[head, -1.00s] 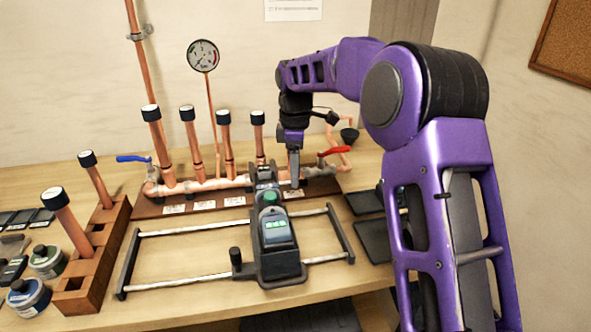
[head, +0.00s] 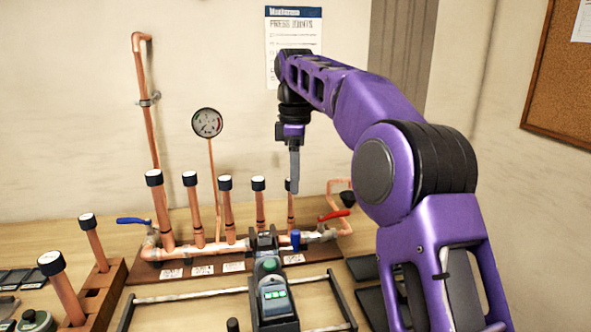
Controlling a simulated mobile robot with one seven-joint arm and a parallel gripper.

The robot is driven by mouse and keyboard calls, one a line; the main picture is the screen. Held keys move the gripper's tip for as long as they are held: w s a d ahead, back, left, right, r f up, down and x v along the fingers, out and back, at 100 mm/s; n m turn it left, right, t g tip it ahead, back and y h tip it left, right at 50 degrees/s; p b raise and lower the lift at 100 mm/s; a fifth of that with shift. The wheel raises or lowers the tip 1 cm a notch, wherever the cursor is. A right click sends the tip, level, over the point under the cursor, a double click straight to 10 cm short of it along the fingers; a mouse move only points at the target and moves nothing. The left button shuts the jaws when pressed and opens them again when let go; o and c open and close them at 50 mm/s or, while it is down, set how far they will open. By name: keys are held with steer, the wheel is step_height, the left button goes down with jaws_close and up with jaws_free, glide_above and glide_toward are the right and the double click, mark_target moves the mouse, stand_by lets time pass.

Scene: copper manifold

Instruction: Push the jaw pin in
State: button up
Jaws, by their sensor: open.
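The black press tool (head: 274,305) lies on a rail frame, with a green button and a lit green display. Its jaw head (head: 266,241) points toward the copper manifold (head: 205,250). A small blue upright piece (head: 295,240) stands just right of the jaw head; it looks like the jaw pin, but I cannot tell how deep it sits. My gripper (head: 294,186) points down above the blue piece, apart from it, in front of the rightmost copper stub. It is open, seen edge-on, with nothing visible in it.
A red-handled valve (head: 334,215) is right of the blue piece, and a blue-handled valve (head: 134,221) is at the left. Several capped copper stubs rise behind the tool. A pressure gauge (head: 207,122) stands on a thin pipe. A wooden block (head: 100,292) holds capped tubes at left.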

steer(key=shift+r, duration=0.75)
steer(key=shift+d+f, duration=0.15)
steer(key=c, duration=0.5)
steer(key=shift+s+d+f+m+y+b, duration=0.4)
steer(key=shift+d+f+m+y+b, duration=0.25)
steer(key=shift+m, duration=0.45)
jaws_close()
steer(key=s+d+f+m+t+y+b, duration=0.35)
steer(key=d+f+m+y, duration=0.2)
steer(key=d+m, duration=0.7)
steer(key=w+a+f+m+t+h+p, duration=0.1)
steer(key=w+a+f+m, duration=0.1)
steer(key=a+f, duration=0.6)
steer(key=shift+w+a+f, duration=0.2)
steer(key=shift+w+a, duration=0.45)
steer(key=shift+a, duration=0.5)
